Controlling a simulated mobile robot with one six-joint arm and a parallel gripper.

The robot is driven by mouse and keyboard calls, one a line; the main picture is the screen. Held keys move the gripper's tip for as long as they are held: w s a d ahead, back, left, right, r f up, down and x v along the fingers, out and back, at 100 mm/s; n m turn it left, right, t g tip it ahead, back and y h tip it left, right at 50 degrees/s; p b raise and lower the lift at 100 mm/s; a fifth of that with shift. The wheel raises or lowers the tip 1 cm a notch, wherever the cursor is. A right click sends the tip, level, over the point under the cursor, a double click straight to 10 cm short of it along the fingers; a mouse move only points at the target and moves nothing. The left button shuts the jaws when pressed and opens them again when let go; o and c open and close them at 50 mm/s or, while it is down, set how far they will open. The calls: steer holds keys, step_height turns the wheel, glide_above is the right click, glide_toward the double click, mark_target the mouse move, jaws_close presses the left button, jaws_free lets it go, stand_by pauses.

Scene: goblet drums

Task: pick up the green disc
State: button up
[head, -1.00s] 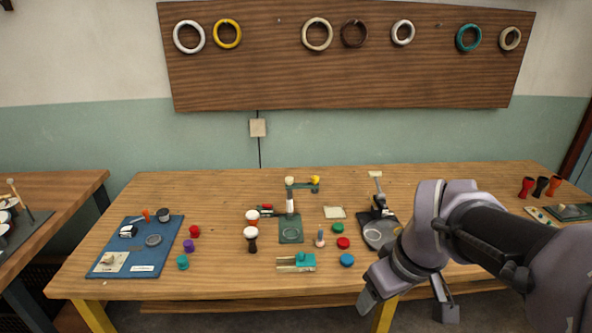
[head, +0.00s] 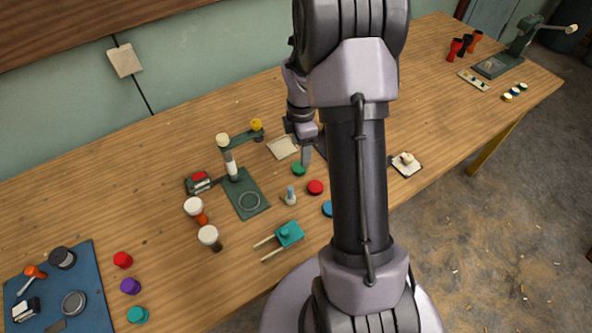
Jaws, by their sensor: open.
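The green disc (head: 299,169) lies on the wooden workbench, behind and left of a red disc (head: 315,187). My gripper (head: 307,154) points down just above and beside the green disc in the picture. One finger shows clearly, with its tip close to the disc's upper right edge. The other finger is hard to make out beside my arm. The jaws are open and hold nothing that I can see. I cannot tell the exact height of the fingertips over the bench.
A small peg-like piece (head: 290,197), a teal fixture (head: 289,233) and a green press stand (head: 248,195) stand close by on the left. A pale square pad (head: 282,147) lies behind. My arm hides part of the bench.

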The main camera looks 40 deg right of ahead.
mark_target(299, 167)
steer(key=f+b, duration=0.4)
steer(key=f, duration=0.4)
steer(key=shift+w+f, duration=0.1)
steer(key=shift+w, duration=0.1)
steer(key=c, duration=1.4)
